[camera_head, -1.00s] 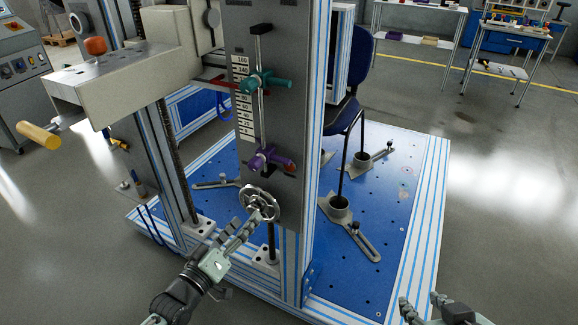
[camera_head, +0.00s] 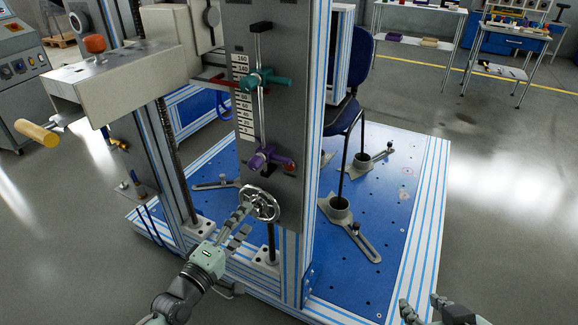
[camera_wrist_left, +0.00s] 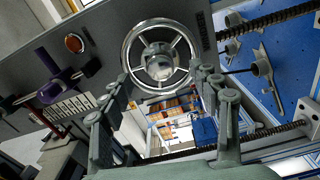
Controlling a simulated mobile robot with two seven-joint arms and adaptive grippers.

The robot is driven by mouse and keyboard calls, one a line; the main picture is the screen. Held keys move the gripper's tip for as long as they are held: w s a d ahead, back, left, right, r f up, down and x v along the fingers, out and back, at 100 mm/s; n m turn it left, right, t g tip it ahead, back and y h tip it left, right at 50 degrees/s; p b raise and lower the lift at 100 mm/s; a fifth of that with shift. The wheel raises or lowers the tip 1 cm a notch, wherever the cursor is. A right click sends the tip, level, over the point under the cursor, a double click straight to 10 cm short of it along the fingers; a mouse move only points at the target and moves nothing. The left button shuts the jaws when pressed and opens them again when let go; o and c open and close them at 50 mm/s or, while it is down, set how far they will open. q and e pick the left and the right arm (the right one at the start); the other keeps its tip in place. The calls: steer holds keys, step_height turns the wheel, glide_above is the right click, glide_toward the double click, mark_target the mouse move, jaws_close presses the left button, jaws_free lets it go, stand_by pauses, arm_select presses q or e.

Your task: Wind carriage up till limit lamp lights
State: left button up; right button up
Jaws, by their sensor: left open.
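The spoked metal handwheel (camera_head: 260,203) sits low on the grey front panel. In the left wrist view the handwheel (camera_wrist_left: 157,55) is straight ahead. My left gripper (camera_head: 245,220) is open in front of the wheel; in its wrist view the fingers (camera_wrist_left: 160,76) are spread below and to either side of the rim. I cannot tell whether they touch it. A round orange-red lamp (camera_wrist_left: 75,43) shows on the panel; I cannot tell whether it is lit. My right gripper (camera_head: 420,303) is open and empty at the lower right.
A purple clamp (camera_head: 264,156) and a teal clamp (camera_head: 264,79) sit beside the numbered scale (camera_head: 243,100). A beige housing (camera_head: 125,80) with a yellow-handled crank (camera_head: 37,133) juts out at left. A chair (camera_head: 350,112) stands on the blue base plate (camera_head: 385,205).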

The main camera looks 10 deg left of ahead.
mark_target(252, 213)
arm_select(q)
steer(key=x, duration=0.3)
steer(key=shift+w+d+b, duration=0.1)
steer(key=shift+w+b, duration=0.2)
steer(key=shift+b, duration=0.05)
steer(key=shift+w+d+r, duration=0.15)
steer(key=shift+w+d, duration=0.1)
steer(key=shift+w, duration=0.45)
steer(key=o, duration=0.3)
steer(key=shift+r, duration=0.15)
steer(key=c, duration=0.6)
steer(key=shift+c, duration=0.5)
steer(key=shift+w+d, duration=0.1)
steer(key=c, duration=0.5)
